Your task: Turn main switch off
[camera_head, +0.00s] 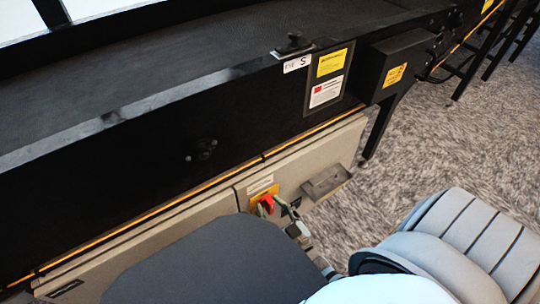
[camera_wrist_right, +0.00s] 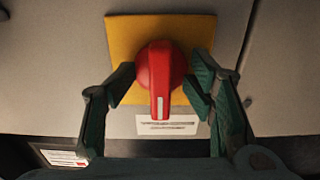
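The main switch is a red rotary knob (camera_head: 266,203) on a yellow plate (camera_head: 256,196) on the front of a beige cabinet. In the right wrist view the red knob (camera_wrist_right: 160,75) is centred on its yellow plate (camera_wrist_right: 122,38). The white mark on its handle points down in that picture, toward a white label (camera_wrist_right: 167,125). My right gripper (camera_wrist_right: 160,88) is open, with one finger on each side of the knob; I cannot tell whether either finger touches it. In the head view my right gripper (camera_head: 284,210) is at the switch. My left gripper is not in view.
The beige cabinet (camera_head: 215,205) hangs under a black conveyor frame (camera_head: 150,165). A grey ledge-like fitting (camera_head: 326,182) protrudes right of the switch. A black box (camera_head: 396,66) and warning labels (camera_head: 330,75) are above.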

